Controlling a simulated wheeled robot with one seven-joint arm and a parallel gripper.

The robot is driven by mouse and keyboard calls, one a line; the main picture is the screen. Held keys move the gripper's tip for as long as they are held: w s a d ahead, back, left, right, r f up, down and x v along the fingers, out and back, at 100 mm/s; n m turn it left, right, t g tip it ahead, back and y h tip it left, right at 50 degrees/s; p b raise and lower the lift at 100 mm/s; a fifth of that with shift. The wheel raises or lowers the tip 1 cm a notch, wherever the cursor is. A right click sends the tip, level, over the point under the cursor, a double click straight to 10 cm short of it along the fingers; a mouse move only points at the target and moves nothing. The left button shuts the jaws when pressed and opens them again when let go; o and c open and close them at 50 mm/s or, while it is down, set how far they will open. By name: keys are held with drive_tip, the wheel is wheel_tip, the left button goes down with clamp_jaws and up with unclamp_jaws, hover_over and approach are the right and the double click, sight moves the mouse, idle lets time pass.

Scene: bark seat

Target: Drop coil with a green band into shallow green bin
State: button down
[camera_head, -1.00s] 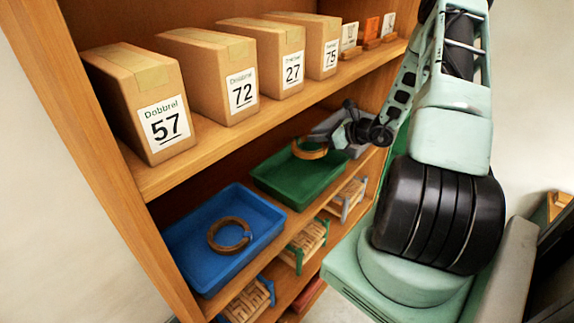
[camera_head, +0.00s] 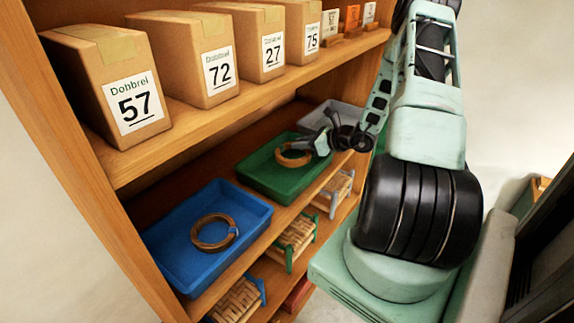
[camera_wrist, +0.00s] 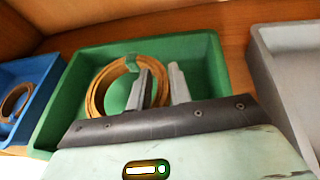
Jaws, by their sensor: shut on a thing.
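The coil with a green band (camera_wrist: 98,88) is a tan ring with a green wrap at its top. In the head view the coil (camera_head: 281,158) is at the shallow green bin (camera_head: 262,187). My gripper (camera_wrist: 160,72) is shut on the coil's right side, and its fingers cover part of the ring. The wrist view shows the coil within the walls of the green bin (camera_wrist: 55,117). I cannot tell whether the coil touches the bin floor. My gripper (camera_head: 312,147) reaches in from the right in the head view.
A blue bin (camera_head: 180,262) with another coil (camera_head: 194,238) stands left of the green bin. A grey bin (camera_head: 345,112) stands to its right. The shelf above holds numbered boxes (camera_head: 135,105). Woven stands (camera_head: 293,240) are below.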

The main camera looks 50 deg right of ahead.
drive_tip(key=c, duration=1.2)
unclamp_jaws()
drive_tip(key=shift+s, duration=0.1)
drive_tip(key=b+v, duration=0.3)
drive_tip(key=v, duration=1.4)
drive_tip(key=shift+s+b, duration=0.15)
drive_tip(key=shift+b, duration=0.25)
drive_tip(key=shift+d, duration=0.1)
